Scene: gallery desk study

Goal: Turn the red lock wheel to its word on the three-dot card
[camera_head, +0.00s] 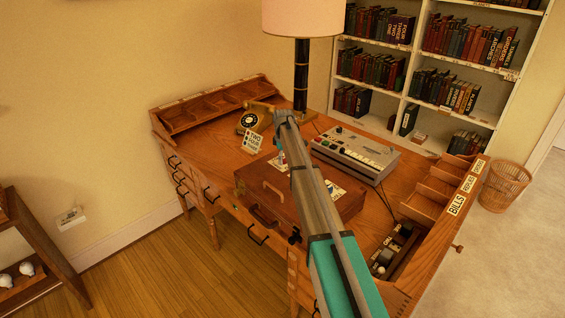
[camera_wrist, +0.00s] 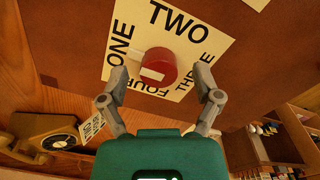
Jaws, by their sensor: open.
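The red lock wheel (camera_wrist: 164,62) sits on a white square plate (camera_wrist: 205,40) printed ONE, TWO, THREE and FOUR, on the brown case (camera_wrist: 275,70). A pale mark shows on the wheel's near face, toward FOUR. My gripper (camera_wrist: 161,78) is open, one finger to each side of the wheel, with visible gaps. In the head view, my arm hides the wheel and my gripper over the brown case (camera_head: 258,207). A small standing card (camera_head: 252,140) by the telephone shows TWO on its top line; its other lines and any dots are too small to read.
A gold telephone (camera_head: 250,119) stands behind the case. A grey keyboard machine (camera_head: 356,153) is to its right. A pink-shaded lamp (camera_head: 302,75) stands at the back. Labelled compartments (camera_head: 440,187) line the desk's right edge.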

